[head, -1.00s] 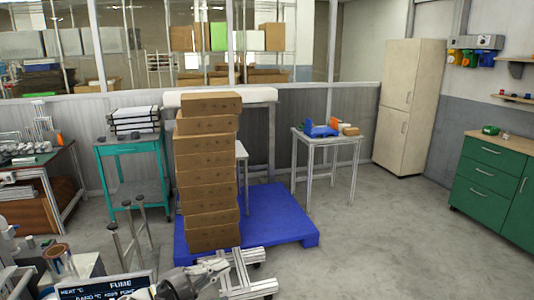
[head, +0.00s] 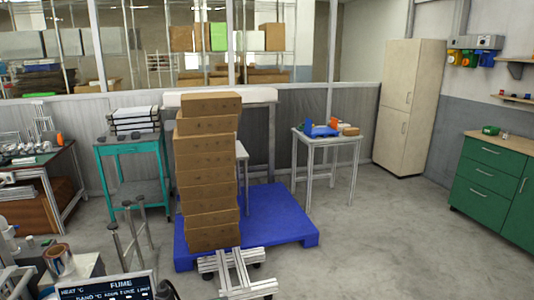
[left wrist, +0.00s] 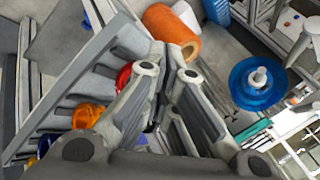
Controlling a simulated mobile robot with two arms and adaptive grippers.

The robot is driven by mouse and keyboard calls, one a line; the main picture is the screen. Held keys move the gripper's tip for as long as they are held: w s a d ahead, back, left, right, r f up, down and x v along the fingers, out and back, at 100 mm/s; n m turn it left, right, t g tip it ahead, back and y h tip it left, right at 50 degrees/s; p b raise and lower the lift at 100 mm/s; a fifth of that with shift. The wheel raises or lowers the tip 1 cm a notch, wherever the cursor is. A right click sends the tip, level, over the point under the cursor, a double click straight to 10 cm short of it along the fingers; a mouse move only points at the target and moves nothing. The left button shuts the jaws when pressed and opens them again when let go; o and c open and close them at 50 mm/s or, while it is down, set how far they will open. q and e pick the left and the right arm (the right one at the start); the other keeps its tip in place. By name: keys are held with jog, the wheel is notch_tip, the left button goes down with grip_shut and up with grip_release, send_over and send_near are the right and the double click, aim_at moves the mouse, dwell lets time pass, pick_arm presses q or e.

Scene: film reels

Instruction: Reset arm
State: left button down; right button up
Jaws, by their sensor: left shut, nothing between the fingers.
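My left gripper (left wrist: 165,95) fills the middle of the left wrist view, with its two fingers together and nothing held between them. A blue reel (left wrist: 250,97) with a white hub lies to the right of the fingers in that view, apart from them. An orange roll (left wrist: 170,28) is beyond the fingertips. A red round item (left wrist: 123,77) and an orange-yellow one (left wrist: 88,115) sit to the left in a grey rack (left wrist: 75,68), partly hidden by the fingers. In the head view neither gripper shows; only a small dark piece remains at the bottom edge.
A tall stack of brown boxes (head: 206,160) stands on a blue pallet (head: 275,215). A low metal frame (head: 236,275) is in front of it. A display (head: 105,288) is at bottom left. Floor (head: 390,240) is clear at right, before green drawers (head: 485,175).

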pick_arm(q)
jog(key=s+a+f+n+g+y, duration=0.1)
jog(key=s+a+f+g, duration=0.1)
jog(key=s, duration=0.8)
jog(key=s+a+f+n+g, duration=0.2)
jog(key=s+g, duration=0.1)
jog(key=s, duration=0.7)
jog(key=s+d+f+h, duration=0.1)
jog(key=d+f, duration=0.2)
jog(key=d, duration=0.9)
jog(key=d+f+n+h, duration=0.1)
jog(key=d+f+h, duration=0.1)
jog(key=d, duration=1)
jog(key=s+d+f+h+b, duration=0.1)
jog(key=d+f, duration=0.4)
jog(key=d, duration=0.7)
jog(key=shift+s+d+h, duration=0.3)
jog(key=shift+d, duration=0.1)
jog(key=shift+s, duration=0.1)
